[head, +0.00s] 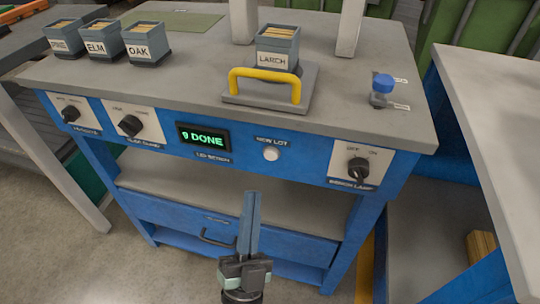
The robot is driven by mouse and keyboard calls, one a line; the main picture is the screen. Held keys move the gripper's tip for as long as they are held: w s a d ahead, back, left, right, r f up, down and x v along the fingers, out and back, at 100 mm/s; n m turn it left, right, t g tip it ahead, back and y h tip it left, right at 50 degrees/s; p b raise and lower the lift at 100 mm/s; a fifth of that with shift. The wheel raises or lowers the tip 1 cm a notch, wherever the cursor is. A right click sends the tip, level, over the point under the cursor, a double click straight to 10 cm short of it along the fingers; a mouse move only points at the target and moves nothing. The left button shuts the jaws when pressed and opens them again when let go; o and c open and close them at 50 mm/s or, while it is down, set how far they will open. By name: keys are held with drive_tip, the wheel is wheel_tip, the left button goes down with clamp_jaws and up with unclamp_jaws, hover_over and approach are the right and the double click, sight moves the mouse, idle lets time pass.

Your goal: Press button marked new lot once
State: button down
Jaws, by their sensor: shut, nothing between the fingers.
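The new lot button (271,154) is a small round white button on the blue front panel of the workbench, under the label "NEW LOT". It is right of a green-lit display (203,137) that reads "9 DONE". My gripper (251,196) is in front of the bench, below the button in the picture, with its fingers shut and pointing up. Nothing is between the fingers. The fingertips appear apart from the button. Nothing hides the button.
Dark rotary knobs (130,125) sit left of the display, and a bench lamp knob (358,169) sits at right. On the bench top (170,85) are labelled bins, a LARCH bin (277,48) behind a yellow handle (265,77), and a blue-capped item (383,86). A drawer (180,218) is below.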

sight(271, 155)
drive_tip(key=w+d+b, duration=0.2)
drive_tip(key=w, duration=0.4)
drive_tip(key=shift+w+b, duration=0.15)
drive_tip(key=shift+b, duration=0.15)
idle(1.8)
drive_tip(key=shift+w+d+b, duration=0.15)
drive_tip(key=shift+w+b, duration=0.25)
drive_tip(key=shift+w+d+b, duration=0.15)
drive_tip(key=shift+w+b, duration=0.2)
idle(0.5)
drive_tip(key=shift+s, duration=0.1)
drive_tip(key=shift+s+a+p, duration=0.3)
drive_tip(key=shift+s, duration=0.4)
